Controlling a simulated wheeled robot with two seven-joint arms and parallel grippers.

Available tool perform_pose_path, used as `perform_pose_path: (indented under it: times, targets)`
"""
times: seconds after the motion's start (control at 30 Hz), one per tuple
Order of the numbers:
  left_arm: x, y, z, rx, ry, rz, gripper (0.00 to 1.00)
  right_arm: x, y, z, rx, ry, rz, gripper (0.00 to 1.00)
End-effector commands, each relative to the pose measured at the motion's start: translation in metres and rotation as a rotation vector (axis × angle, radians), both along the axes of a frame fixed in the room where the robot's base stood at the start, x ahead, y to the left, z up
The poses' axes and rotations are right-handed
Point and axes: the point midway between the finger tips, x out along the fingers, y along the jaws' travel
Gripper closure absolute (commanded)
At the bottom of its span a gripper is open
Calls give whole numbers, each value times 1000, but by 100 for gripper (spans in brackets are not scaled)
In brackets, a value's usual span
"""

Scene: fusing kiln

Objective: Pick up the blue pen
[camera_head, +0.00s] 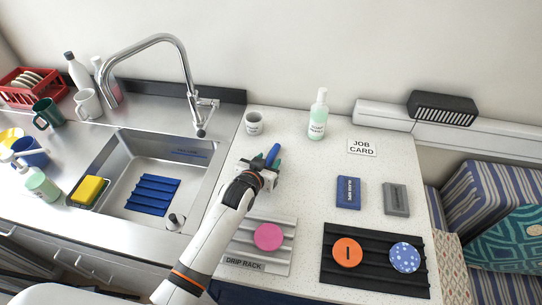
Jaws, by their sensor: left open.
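The blue pen (273,153) shows as a short blue piece on the white speckled counter, right of the sink. My left gripper (265,160) is over it, with its dark fingertips close around the blue piece, one on each side. The gripper is open, and I cannot tell whether a finger touches the pen. The lower part of the pen is hidden by the gripper and wrist. My right gripper is not in view.
A grey mug (254,123) and a green soap bottle (318,115) stand behind the gripper. A grey drip rack (278,255) with a pink disc is in front. A blue box (348,192) and a black ribbed tray (375,278) lie right. The steel sink (118,172) is left.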

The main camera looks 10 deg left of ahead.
Motion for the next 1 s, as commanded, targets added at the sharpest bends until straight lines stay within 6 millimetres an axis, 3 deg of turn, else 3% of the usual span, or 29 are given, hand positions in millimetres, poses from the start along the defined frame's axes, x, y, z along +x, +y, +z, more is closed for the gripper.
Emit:
perform_pose_path:
  times: [0.33, 0.6, 1.0]
  targets:
    - [5, -1, -3, 0, -1, 0, 57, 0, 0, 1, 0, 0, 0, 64]
    - [5, -1, -3, 0, 0, 0, 100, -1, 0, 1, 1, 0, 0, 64]
    - [6, -1, 2, 0, -1, 0, 100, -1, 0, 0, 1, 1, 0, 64]
